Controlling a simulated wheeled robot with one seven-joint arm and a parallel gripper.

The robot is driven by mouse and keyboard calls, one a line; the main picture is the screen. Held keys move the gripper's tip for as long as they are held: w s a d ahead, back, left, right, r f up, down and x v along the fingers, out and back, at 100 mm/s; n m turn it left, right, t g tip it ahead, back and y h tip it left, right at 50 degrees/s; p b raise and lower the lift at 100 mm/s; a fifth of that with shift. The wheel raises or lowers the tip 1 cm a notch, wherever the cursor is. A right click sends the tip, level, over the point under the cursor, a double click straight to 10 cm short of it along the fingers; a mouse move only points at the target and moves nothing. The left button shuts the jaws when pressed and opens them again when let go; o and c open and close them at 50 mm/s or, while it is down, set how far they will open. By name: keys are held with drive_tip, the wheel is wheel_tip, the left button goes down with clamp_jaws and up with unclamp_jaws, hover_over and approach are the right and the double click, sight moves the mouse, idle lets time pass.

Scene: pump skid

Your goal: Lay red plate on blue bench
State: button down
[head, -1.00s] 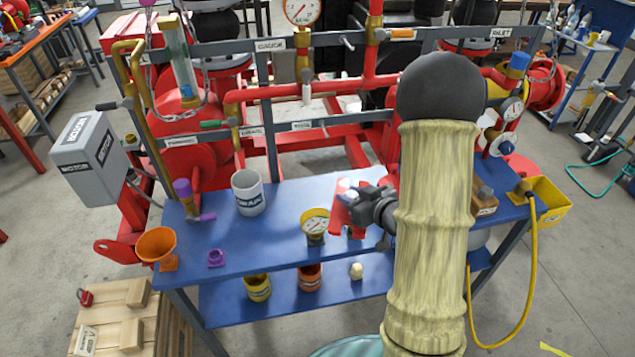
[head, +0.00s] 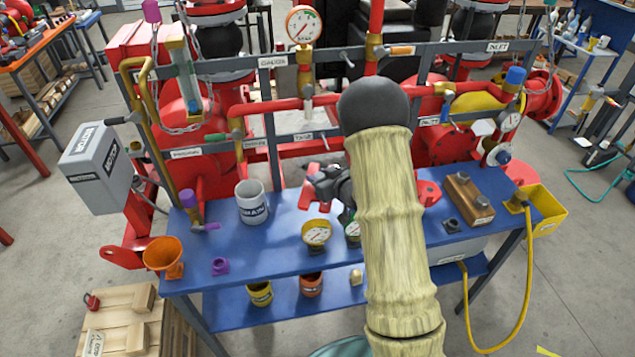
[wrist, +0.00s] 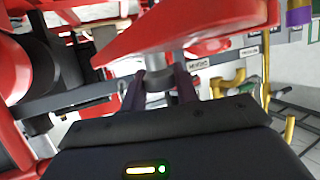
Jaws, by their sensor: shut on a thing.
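The red plate (head: 308,197) is in my gripper (head: 322,183), held over the back part of the blue bench (head: 280,228) in the head view. My arm hides part of the gripper and of the bench. In the wrist view the red plate (wrist: 190,28) is large and spans the top. The dark fingers of my gripper (wrist: 160,82) are shut at a grey part under it. The plate appears raised above the bench top, but the exact gap cannot be told.
A brown block (head: 468,198) and a red part (head: 428,192) are at right. Pipework stands behind. The front middle-left is clear.

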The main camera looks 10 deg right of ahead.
drive_tip(key=shift+r, duration=0.1)
drive_tip(key=shift+w, duration=0.15)
drive_tip(key=shift+w+a+f+p, duration=0.15)
drive_tip(key=shift+f+p, duration=0.3)
drive_tip(key=shift+f, duration=0.45)
drive_tip(key=shift+w+f+p, duration=0.25)
drive_tip(key=shift+f+p, duration=0.2)
drive_tip(key=shift+f, duration=0.45)
drive_tip(key=shift+s, duration=0.1)
drive_tip(key=c, duration=1.1)
unclamp_jaws()
drive_tip(key=shift+f, duration=0.1)
drive_tip(key=shift+o, duration=0.2)
drive_tip(key=shift+s, duration=0.1)
